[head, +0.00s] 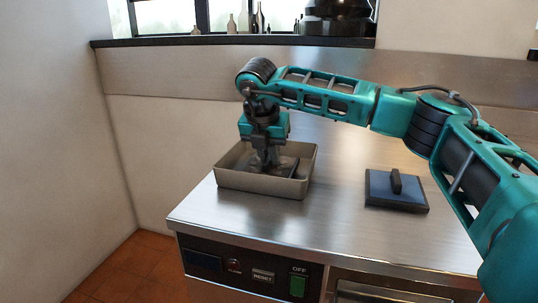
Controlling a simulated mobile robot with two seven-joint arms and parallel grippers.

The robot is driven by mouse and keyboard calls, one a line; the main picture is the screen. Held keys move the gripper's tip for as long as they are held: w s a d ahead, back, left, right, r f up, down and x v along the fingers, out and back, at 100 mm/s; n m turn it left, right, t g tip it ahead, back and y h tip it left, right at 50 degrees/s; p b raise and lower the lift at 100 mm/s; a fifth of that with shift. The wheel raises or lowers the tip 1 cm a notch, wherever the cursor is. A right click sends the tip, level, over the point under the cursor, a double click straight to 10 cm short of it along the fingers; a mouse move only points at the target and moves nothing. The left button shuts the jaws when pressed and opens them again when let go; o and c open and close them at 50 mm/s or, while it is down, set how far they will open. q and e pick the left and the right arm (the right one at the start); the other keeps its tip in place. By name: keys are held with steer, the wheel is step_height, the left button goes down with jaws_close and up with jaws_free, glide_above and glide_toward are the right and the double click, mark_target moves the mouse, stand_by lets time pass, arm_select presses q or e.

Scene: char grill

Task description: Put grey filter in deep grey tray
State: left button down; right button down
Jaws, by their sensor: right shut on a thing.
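The deep grey tray (258,183) stands on the left part of the steel counter. My right gripper (266,160) points down into the tray, with its fingertips below the rim level. It is shut on a dark thing inside the tray, which I take to be the grey filter (288,166). The gripper and the tray's front wall hide much of the filter. I cannot tell whether it rests on the tray's floor. My left gripper is not in view.
A dark blue-grey square press with a black handle (396,191) lies on the counter (330,215), right of the tray. The counter between them is bare. Its front panel has a green switch (298,286). A wall rises at the left, and bottles stand on the sill behind.

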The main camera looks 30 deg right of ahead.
steer(key=shift+f, duration=0.2)
steer(key=c, duration=1.1)
jaws_free()
steer(key=shift+r, duration=0.1)
